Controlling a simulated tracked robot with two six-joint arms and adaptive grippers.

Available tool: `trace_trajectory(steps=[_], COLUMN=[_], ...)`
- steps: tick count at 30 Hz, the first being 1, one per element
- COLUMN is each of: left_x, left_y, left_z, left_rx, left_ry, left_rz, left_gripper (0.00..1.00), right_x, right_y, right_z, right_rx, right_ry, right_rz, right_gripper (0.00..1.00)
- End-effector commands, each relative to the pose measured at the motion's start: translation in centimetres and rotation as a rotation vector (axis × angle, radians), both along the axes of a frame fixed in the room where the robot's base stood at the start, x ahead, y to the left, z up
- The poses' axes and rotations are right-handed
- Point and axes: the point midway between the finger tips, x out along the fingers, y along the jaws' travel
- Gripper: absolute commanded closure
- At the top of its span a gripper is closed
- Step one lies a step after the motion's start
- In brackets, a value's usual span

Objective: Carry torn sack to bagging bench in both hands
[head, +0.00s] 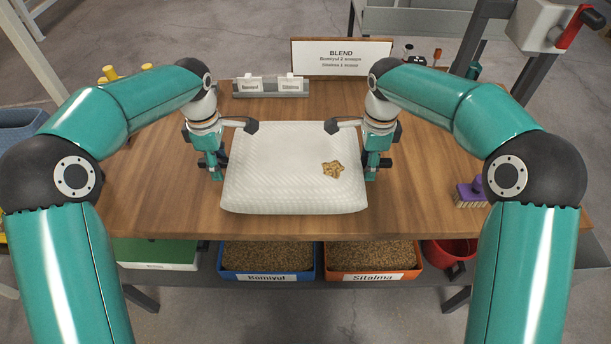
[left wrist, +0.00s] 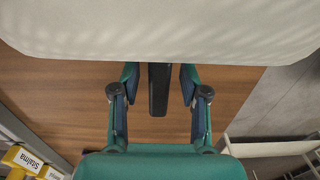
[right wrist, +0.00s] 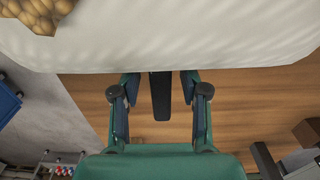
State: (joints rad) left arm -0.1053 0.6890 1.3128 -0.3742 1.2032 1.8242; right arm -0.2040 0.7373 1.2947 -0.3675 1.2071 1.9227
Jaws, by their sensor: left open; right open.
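The torn sack (head: 270,165) is a plump white woven bag lying flat on a wooden bench (head: 430,175). Brown granules show at a tear (head: 333,169) on its right part. My left gripper (head: 215,170) is open at the sack's left side, and my right gripper (head: 374,170) is open at its right side. In the left wrist view, the sack's pale edge (left wrist: 160,35) lies just beyond the open fingers. In the right wrist view, the sack (right wrist: 190,35) and the granules (right wrist: 38,12) show ahead of the open fingers. Contact cannot be told.
A "BLEND" sign (head: 341,57) and a small labelled holder (head: 270,86) stand at the back. A purple brush (head: 470,193) lies at the right. Below the front edge are a blue bin (head: 267,277), an orange bin (head: 375,277) and a red bucket (head: 447,268).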

Motion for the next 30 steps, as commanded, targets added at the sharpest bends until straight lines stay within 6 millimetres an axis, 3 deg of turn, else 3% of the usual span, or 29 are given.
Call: trace_trajectory(steps=[8,21,30], left_x=[0.1,0.2,0.1], left_y=[0.0,-0.1,-0.1], left_z=[1.6,9.8,11.8], left_rx=[0.000,0.000,0.000], left_ry=[-0.004,-0.003,0.002], left_rz=[0.000,-0.001,-0.001], left_gripper=[0.55,0.55,0.55], right_x=[0.0,0.0,0.1], right_y=[0.0,-0.1,-0.1], right_z=[0.0,0.0,0.7], right_rx=[0.000,0.000,0.001], right_ry=[0.000,0.000,-0.003], right_rz=[0.000,-0.001,-0.002], right_gripper=[0.55,0.55,0.55])
